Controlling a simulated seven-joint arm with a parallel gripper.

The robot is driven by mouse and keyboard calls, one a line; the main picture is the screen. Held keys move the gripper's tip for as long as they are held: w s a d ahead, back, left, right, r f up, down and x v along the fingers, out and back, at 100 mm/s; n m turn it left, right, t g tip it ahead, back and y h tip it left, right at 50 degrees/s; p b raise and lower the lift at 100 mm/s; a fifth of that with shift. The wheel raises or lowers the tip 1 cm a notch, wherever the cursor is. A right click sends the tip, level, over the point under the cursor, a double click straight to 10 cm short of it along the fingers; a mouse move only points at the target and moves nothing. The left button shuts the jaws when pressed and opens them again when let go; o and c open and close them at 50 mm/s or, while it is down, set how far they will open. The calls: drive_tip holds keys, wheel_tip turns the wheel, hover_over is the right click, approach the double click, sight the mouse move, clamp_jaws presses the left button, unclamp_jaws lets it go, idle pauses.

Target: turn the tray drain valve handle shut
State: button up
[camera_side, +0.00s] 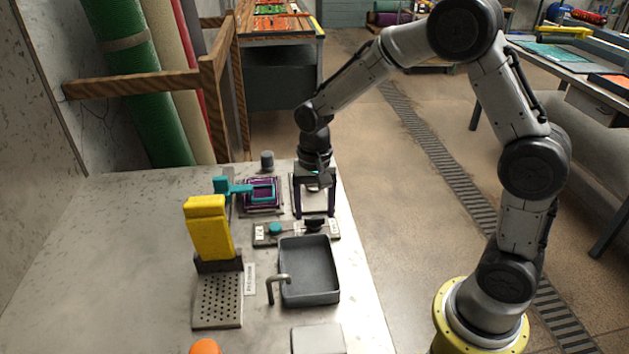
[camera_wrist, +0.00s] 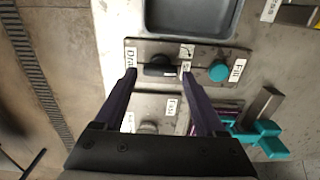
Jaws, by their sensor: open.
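The black drain valve handle (camera_wrist: 160,71) sits on a metal plate beside a label reading "Drain" in the wrist view; it also shows in the side view (camera_side: 314,223). It looks roughly lengthwise along the plate; its exact angle is hard to tell. My gripper (camera_wrist: 158,74) is open, with purple fingers on either side of the handle in the picture. In the side view my gripper (camera_side: 314,215) points down just behind the handle; I cannot tell whether it touches. The grey tray (camera_side: 310,297) lies just in front of the valve plate.
A teal knob (camera_wrist: 219,72) labelled "Fill" shares the plate. A teal-handled clamp on a purple base (camera_side: 262,192) stands left of my gripper. The bench's left part is clear.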

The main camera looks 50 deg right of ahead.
wheel_tip(320, 180, up, 12)
drive_tip(key=shift+r, duration=0.2)
idle(0.4)
wheel_tip(320, 180, up, 5)
drive_tip(key=t, duration=0.1)
hover_over(315, 217)
drive_tip(key=s, duration=0.3)
drive_tip(key=s+r+n+t, duration=0.2)
drive_tip(key=s+r+t, duration=0.15)
drive_tip(key=s, duration=0.45)
drive_tip(key=s+f+n+t, duration=0.1)
drive_tip(key=s+f+n, duration=0.4)
drive_tip(key=s, duration=0.5)
drive_tip(key=shift+s+n, duration=0.4)
drive_tip(key=shift+n, duration=0.7)
drive_tip(key=shift+a, duration=0.1)
